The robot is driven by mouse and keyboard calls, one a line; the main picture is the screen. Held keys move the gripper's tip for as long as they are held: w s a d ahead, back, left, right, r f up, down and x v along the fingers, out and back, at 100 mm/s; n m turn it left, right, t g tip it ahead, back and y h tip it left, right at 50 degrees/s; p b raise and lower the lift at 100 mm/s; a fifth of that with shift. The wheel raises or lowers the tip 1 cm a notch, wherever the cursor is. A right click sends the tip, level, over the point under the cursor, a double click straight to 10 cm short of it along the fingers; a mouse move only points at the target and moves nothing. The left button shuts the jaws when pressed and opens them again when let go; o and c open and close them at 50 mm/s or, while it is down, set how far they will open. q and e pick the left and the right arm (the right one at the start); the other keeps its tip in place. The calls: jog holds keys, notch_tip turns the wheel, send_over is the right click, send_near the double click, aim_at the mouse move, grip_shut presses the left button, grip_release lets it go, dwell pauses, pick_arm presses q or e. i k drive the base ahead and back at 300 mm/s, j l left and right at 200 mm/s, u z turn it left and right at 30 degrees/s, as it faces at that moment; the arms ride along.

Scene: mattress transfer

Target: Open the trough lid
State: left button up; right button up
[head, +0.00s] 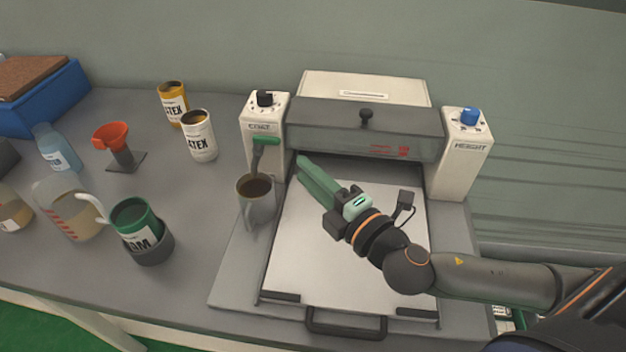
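The trough lid (415,129) is a long grey cover with a dark knob (366,118) on it. It spans the back of a coating machine, between two white posts, and looks closed. My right gripper (312,178) has green fingers and is over the light plate, in front of the lid and left of the knob. Its fingers point up and left and lie close together in this view, so any gap between them is hard to see. I see nothing held in it. It appears apart from the knob. My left gripper is out of view.
The white posts carry a black dial (265,98) and a blue dial (470,116).

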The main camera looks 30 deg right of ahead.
aim_at(366, 116)
jog(key=k, duration=1)
